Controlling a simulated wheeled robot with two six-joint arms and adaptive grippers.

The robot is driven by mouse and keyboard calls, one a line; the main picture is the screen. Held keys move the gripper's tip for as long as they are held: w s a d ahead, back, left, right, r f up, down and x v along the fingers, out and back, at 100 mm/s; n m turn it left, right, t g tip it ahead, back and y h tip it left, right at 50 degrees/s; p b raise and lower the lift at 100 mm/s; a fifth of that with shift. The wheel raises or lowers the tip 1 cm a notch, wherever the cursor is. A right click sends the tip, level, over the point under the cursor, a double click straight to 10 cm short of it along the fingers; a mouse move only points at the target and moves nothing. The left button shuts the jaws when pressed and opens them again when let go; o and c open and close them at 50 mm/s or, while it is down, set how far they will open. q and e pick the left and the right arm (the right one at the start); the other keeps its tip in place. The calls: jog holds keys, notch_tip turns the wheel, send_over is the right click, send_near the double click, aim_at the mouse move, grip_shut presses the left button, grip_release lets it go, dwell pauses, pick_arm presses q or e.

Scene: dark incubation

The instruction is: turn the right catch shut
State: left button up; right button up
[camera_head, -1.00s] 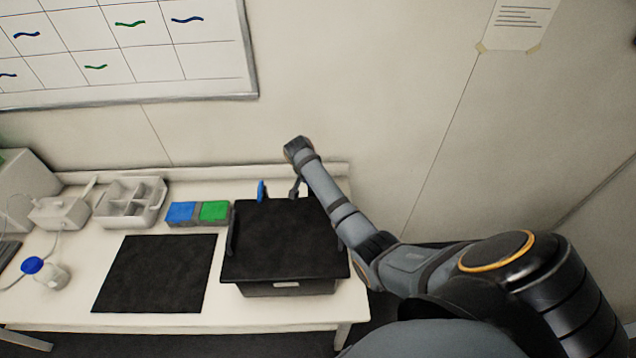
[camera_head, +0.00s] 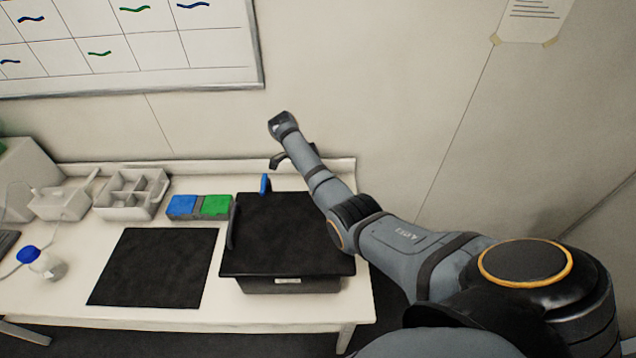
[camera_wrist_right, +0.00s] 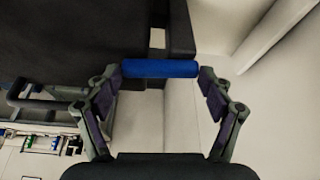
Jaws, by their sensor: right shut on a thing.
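The black box (camera_head: 290,285) stands on the bench with its flat dark lid (camera_head: 275,235) on. A blue catch (camera_head: 264,184) stands up at the back edge of the lid, left of my arm. In the right wrist view, the blue bar of the right catch (camera_wrist_right: 160,68) lies across between the fingertips of my right gripper (camera_wrist_right: 160,82). The gripper is shut on it, one finger at each end. My left gripper is not in view.
A dark mat (camera_head: 155,267) lies left of the box. The wall rises close behind the bench.

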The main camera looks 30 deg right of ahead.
jog(key=shift+w+a+m+b, duration=0.15)
jog(key=shift+m+b, duration=0.3)
jog(key=shift+m, duration=0.25)
jog(key=shift+r, duration=0.1)
jog(key=o, duration=1.1)
jog(key=v, duration=0.7)
jog(key=shift+w+r, duration=0.15)
jog(key=shift+r, duration=0.05)
